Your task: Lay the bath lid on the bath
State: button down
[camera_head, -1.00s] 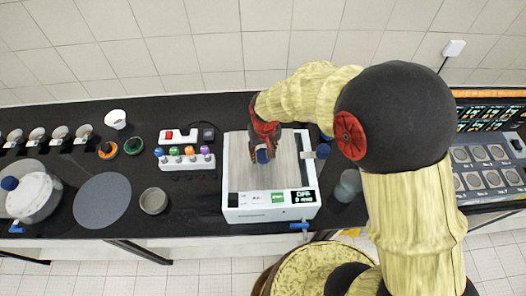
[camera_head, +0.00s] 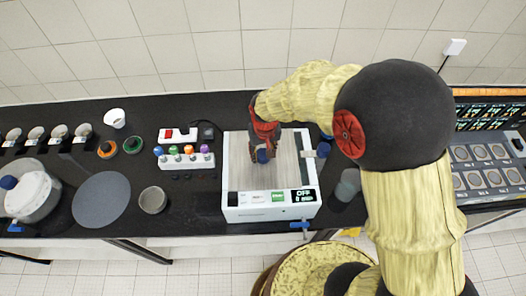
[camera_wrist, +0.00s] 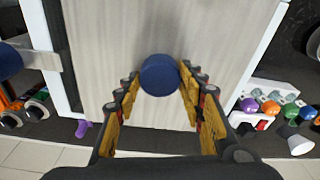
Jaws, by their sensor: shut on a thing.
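The bath (camera_head: 275,206) is a white box with a front panel reading OFF, standing on the black bench in the middle of the head view. The bath lid (camera_head: 243,172) is a flat greyish panel lying over the bath's top, inside its white rim; it also fills the middle of the wrist view (camera_wrist: 190,28). The lid has a dark blue round knob (camera_wrist: 160,75). My gripper (camera_wrist: 158,92) is above the lid with its fingers on both sides of the knob, shut on it.
A blue tap (camera_head: 300,225) juts from the bath's front.

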jog(key=shift+r, duration=0.1)
jog(key=c, duration=1)
grip_release()
jog(key=shift+r+p, duration=2.1)
jog(key=shift+r, duration=1.4)
